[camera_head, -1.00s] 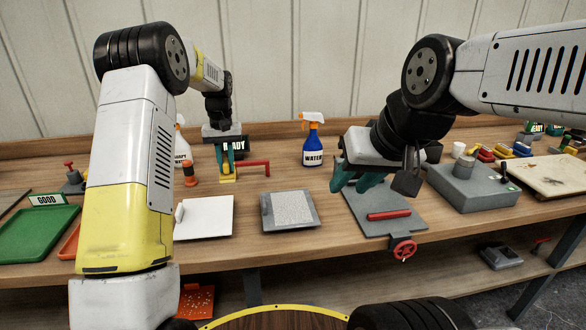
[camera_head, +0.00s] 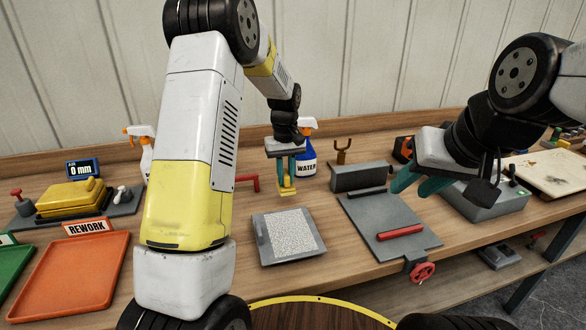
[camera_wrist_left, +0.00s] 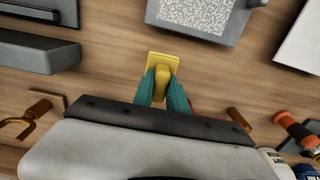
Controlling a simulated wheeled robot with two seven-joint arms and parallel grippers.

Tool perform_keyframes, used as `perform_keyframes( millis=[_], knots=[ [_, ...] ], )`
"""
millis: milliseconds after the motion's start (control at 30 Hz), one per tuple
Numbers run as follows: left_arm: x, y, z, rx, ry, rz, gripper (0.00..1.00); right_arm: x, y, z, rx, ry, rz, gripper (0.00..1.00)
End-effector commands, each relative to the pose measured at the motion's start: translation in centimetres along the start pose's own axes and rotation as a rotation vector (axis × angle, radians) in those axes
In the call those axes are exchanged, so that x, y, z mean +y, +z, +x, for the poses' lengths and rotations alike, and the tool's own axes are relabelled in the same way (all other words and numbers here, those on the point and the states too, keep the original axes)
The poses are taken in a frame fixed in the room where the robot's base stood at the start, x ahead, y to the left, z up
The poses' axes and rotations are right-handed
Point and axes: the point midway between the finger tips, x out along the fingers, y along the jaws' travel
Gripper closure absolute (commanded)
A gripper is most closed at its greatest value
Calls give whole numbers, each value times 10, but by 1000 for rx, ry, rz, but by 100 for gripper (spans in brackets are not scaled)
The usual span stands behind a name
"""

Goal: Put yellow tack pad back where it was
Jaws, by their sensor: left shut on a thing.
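The yellow tack pad (camera_head: 287,189) is a small yellow block with a flat base plate. My left gripper (camera_head: 286,170) is shut on its upper part and holds it over the bench, in front of the water bottle. In the left wrist view the pad (camera_wrist_left: 161,63) sits between the teal fingertips of the left gripper (camera_wrist_left: 162,88), with its plate showing beyond them. I cannot tell how high it is above the wood. My right gripper (camera_head: 418,184) is over the right side of the bench. Its teal fingers are partly hidden by its own body, and their gap is unclear.
A grey plate with a speckled top (camera_head: 290,235) lies in front of the left gripper. A grey fixture with a red bar (camera_head: 400,231) is to its right. A water spray bottle (camera_head: 306,160), a grey block (camera_head: 360,177) and an orange REWORK tray (camera_head: 75,270) stand around.

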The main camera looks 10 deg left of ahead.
Motion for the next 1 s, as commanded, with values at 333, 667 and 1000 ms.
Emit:
perform_keyframes(
  millis=[333, 667, 1000],
  knots=[
    [11, -66, 7, 0, -1, 0, 100, 0, 0, 0, 0, 0, 0, 64],
    [12, -74, 31, -4, -2, 1, 100, 0, 0, 0, 0, 0, 0, 64],
    [12, -75, 42, 0, 0, 1, 100, 0, 0, 0, 0, 0, 0, 64]
  ],
)
